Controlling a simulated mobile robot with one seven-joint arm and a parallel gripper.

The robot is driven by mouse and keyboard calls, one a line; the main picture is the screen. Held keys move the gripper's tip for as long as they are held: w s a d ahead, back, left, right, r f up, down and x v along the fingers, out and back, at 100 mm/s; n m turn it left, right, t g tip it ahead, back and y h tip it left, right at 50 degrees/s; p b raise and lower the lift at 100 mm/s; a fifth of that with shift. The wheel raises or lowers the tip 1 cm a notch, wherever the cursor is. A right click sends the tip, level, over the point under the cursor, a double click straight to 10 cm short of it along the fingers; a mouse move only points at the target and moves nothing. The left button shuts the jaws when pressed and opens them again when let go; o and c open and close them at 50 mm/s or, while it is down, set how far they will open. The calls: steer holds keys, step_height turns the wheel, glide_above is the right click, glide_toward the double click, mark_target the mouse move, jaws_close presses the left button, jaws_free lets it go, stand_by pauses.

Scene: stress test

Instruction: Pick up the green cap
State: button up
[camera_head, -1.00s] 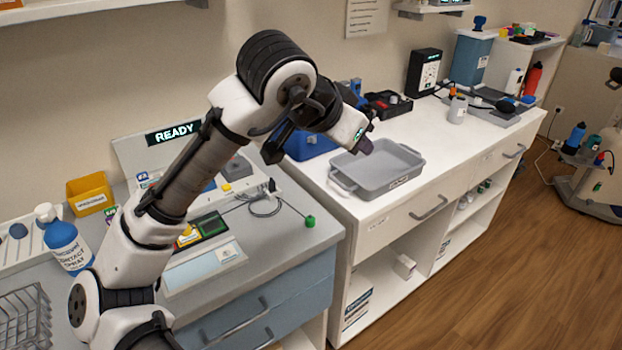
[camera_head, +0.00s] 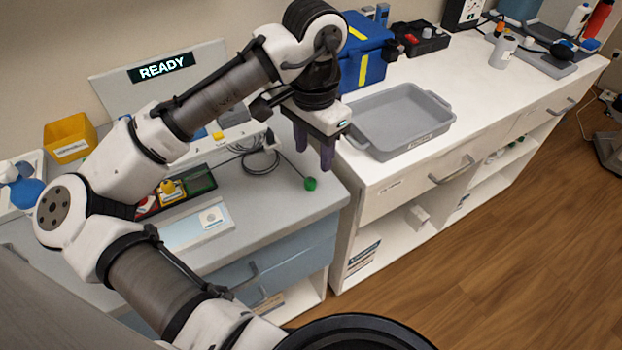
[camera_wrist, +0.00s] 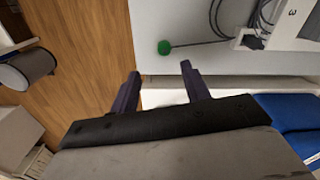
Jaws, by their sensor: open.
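The green cap (camera_head: 310,183) is a small round green piece on the grey counter (camera_head: 290,210), near its right front corner. A thin dark cable runs from it toward a coiled cable. In the wrist view the green cap (camera_wrist: 164,47) lies beyond my fingertips, between their lines and nearer the right finger. My gripper (camera_head: 314,165) points down with its two purple fingers apart and empty, above the counter's right end and close to the cap in the head view. It also shows in the wrist view (camera_wrist: 160,75). The gap between fingers and cap is clear.
A grey tray (camera_head: 440,112) stands on the white counter to the right, with a blue box (camera_head: 362,60) behind it. The coiled cable (camera_head: 262,160) lies left of the cap. A tray of coloured parts (camera_head: 196,182) is farther left. Wooden floor (camera_head: 500,230) lies in front.

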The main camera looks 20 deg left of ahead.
mark_target(310, 180)
step_height(310, 180, down, 3)
steer(key=shift+r, duration=0.15)
steer(key=shift+w+a+f+p, duration=0.1)
steer(key=shift+a+f+p, duration=0.15)
steer(key=shift+f, duration=1.05)
steer(key=shift+w+a+f+p, duration=0.1)
steer(key=shift+f+p, duration=0.1)
steer(key=shift+f, duration=1.1)
steer(key=c, duration=0.9)
